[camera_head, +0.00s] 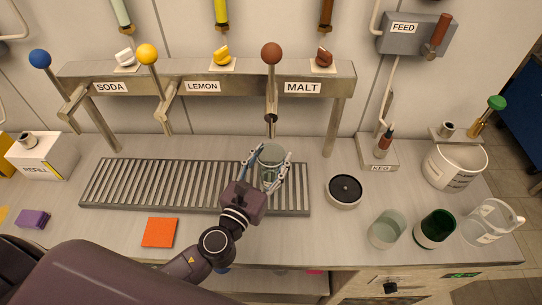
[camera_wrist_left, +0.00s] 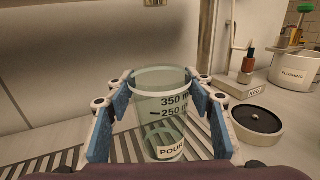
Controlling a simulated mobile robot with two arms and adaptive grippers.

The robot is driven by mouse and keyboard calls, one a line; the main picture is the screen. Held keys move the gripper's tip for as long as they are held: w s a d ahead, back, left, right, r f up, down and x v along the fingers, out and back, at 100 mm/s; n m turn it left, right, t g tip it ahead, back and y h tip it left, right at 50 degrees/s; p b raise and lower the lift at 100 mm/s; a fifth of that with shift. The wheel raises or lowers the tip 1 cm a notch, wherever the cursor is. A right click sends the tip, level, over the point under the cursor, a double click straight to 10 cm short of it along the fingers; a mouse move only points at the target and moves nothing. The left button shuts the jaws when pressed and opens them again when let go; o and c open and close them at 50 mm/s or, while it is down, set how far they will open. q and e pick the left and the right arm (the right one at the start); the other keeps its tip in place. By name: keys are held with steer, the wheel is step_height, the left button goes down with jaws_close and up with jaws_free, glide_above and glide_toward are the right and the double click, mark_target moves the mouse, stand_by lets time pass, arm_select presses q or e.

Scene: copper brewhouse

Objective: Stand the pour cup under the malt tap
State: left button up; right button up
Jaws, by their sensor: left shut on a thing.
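The pour cup (camera_head: 271,153) is a clear greenish measuring cup, upright, with its rim just below and in front of the malt tap's spout (camera_head: 271,125) in the head view. My left gripper (camera_head: 266,168) is shut around its sides. In the left wrist view the pour cup (camera_wrist_left: 160,92) shows volume marks and a POUR label between the blue finger pads. The slotted drip grate (camera_head: 150,185) lies beneath; I cannot tell whether the cup's base touches it. The malt tap has a brown ball lever (camera_head: 271,54) beside the MALT sign. My right gripper is not in view.
A round black-topped disc (camera_head: 345,190) sits right of the grate. Several vessels, including a dark green cup (camera_head: 435,229) and a clear jug (camera_head: 490,222), stand at the right. An orange square (camera_head: 160,232) lies in front of the grate. The grate's left part is clear.

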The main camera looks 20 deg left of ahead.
mark_target(272, 174)
arm_select(q)
steer(key=shift+f, duration=0.15)
stand_by(0.7)
steer(key=shift+f+b, duration=0.85)
steer(key=o, duration=1.8)
steer(key=shift+s+f, duration=0.1)
steer(key=shift+s, duration=0.2)
steer(key=s, duration=0.1)
steer(key=s+b, duration=0.1)
steer(key=s, duration=0.1)
steer(key=s+d, duration=0.1)
steer(key=s, duration=0.2)
steer(key=s+b, duration=0.1)
steer(key=s, duration=0.2)
steer(key=shift+s+d+b, duration=0.1)
steer(key=shift+d+b, duration=0.15)
steer(key=shift+b, duration=0.1)
